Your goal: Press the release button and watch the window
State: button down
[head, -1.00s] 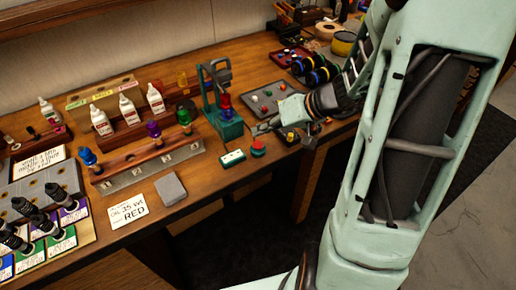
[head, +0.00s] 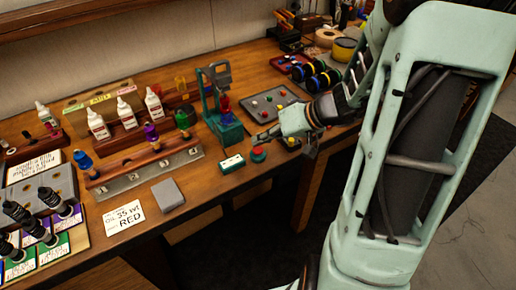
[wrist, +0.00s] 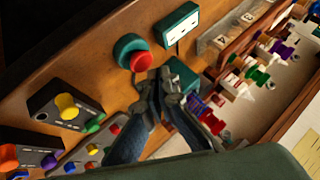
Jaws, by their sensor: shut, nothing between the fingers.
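The red release button (head: 258,154) sits on a round green base near the front edge of the bench; it also shows in the wrist view (wrist: 141,62). Next to it lies a flat green box with a pale window panel (head: 232,162), also in the wrist view (wrist: 180,24). The panel shows small dark marks that I cannot read. My gripper (head: 260,138) is shut and empty, close to the button. In the wrist view its fingertips (wrist: 163,80) are just beside the red cap, and I see no clear contact.
A green stand (head: 226,130) holding a red and blue part rises behind the box. A grey tray (head: 272,106) with coloured knobs lies beyond my gripper.

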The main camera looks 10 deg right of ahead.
jog(key=shift+f+b, duration=1.05)
jog(key=shift+b, duration=0.8)
dwell(1.1)
jog(key=shift+r, duration=0.15)
jog(key=shift+r+p, duration=0.35)
jog(key=shift+r, duration=0.55)
